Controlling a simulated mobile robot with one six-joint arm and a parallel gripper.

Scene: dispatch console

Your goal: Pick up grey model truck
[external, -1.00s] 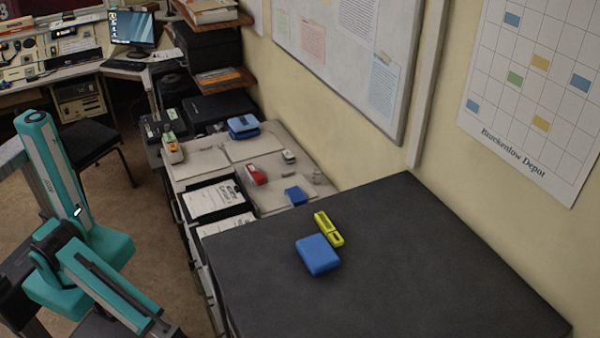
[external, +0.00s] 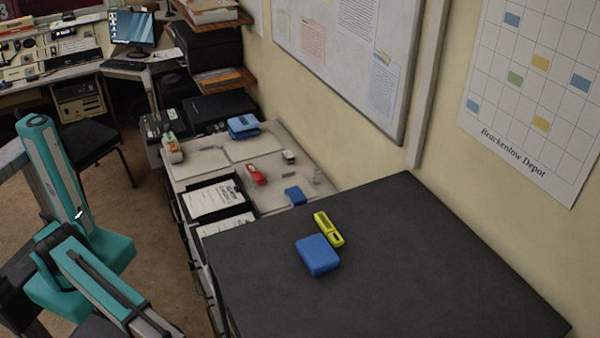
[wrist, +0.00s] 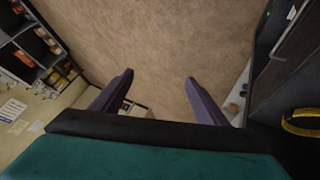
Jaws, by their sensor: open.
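I cannot pick out a grey model truck with certainty. A small grey and white object (external: 288,157) stands at the wall side of the far light worktop in the external view, too small to identify. My gripper (wrist: 158,82) shows in the wrist view with its two dark fingers wide apart and nothing between them. Brown floor lies beyond the fingertips. In the external view my arm is at the left, and the gripper is outside the frame.
A blue box (external: 317,255) and a yellow object (external: 328,229) lie on the near dark tabletop (external: 420,270), otherwise clear. A black chair (external: 87,143) stands behind my arm.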

